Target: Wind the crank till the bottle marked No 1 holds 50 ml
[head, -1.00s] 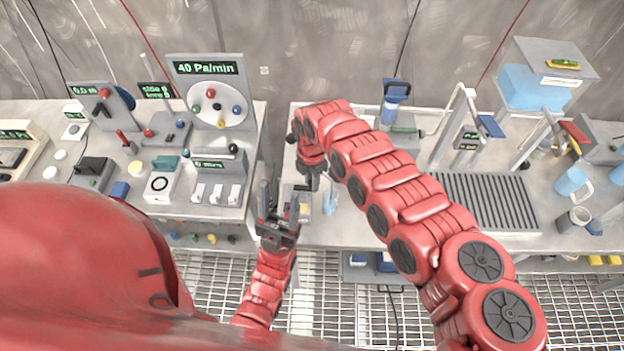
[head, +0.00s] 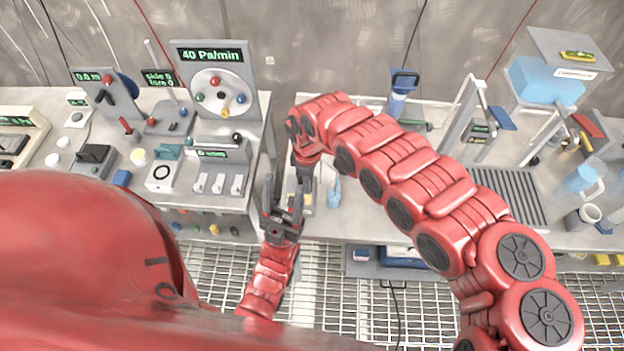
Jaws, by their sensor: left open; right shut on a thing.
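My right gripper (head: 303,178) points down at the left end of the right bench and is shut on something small. Its fingers and my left gripper hide that thing, so I cannot tell whether it is the crank handle. My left gripper (head: 284,203) is open and empty, in front of the bench edge, fingers pointing away from me. A small pale-blue bottle-like thing (head: 334,191) stands just right of the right gripper. I cannot read a No 1 mark or a liquid level on it.
The left bench carries a dial panel reading 40 Pa/min (head: 213,80) and white switches (head: 218,184). The right bench (head: 365,215) has a ribbed grey plate (head: 505,195), a blue tank (head: 545,82) and a blue jug (head: 583,180). A gap separates the benches.

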